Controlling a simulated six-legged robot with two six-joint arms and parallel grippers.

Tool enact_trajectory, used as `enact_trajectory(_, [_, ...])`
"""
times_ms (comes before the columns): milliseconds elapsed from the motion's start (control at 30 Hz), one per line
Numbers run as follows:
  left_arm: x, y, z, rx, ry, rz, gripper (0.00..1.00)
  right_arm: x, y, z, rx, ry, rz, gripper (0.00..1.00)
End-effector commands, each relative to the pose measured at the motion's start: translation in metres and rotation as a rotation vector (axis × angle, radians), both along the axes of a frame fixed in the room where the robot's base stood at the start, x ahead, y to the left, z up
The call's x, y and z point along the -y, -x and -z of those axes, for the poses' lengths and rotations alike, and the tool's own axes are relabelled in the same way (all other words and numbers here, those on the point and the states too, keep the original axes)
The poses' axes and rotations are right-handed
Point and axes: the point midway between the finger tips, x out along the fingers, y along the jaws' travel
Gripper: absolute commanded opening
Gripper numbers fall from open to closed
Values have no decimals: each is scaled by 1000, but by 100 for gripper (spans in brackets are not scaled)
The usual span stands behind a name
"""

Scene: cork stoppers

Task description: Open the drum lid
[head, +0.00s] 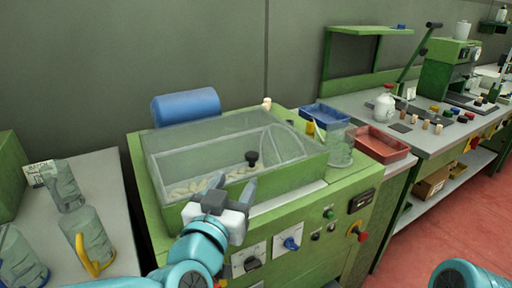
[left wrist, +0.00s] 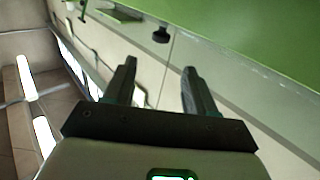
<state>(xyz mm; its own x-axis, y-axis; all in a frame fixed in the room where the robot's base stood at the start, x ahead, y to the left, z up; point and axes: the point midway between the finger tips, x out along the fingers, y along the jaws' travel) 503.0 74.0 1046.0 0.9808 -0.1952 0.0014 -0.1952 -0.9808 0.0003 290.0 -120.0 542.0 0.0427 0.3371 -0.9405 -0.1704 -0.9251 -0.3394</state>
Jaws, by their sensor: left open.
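The drum lid (head: 215,140) is a clear, curved cover on top of the green machine (head: 165,205). It appears down over the drum, with pale corks (head: 190,187) visible through it. A black knob (head: 252,157) sits at the lid's front; a dark knob (left wrist: 161,35) also shows ahead of the fingers in the left wrist view. My left gripper (head: 235,183) is open and empty, just in front of and below the knob, apart from it. Its two fingers (left wrist: 160,75) show spread in the left wrist view. My right gripper is out of the picture.
Clear jugs (head: 90,238) stand on the left table. Switches and a blue knob (head: 291,244) are on the machine's front.

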Motion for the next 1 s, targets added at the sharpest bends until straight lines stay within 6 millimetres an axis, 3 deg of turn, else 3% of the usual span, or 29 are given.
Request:
enact_trajectory(400, [19,-95,0,-2,0,-2,56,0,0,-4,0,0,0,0])
enact_trajectory(533, [24,-118,0,-1,-1,0,56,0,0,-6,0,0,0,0])
enact_trajectory(700, [27,-136,0,-1,0,-1,56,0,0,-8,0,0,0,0])
enact_trajectory(1000, [28,-141,0,0,0,0,56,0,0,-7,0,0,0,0])
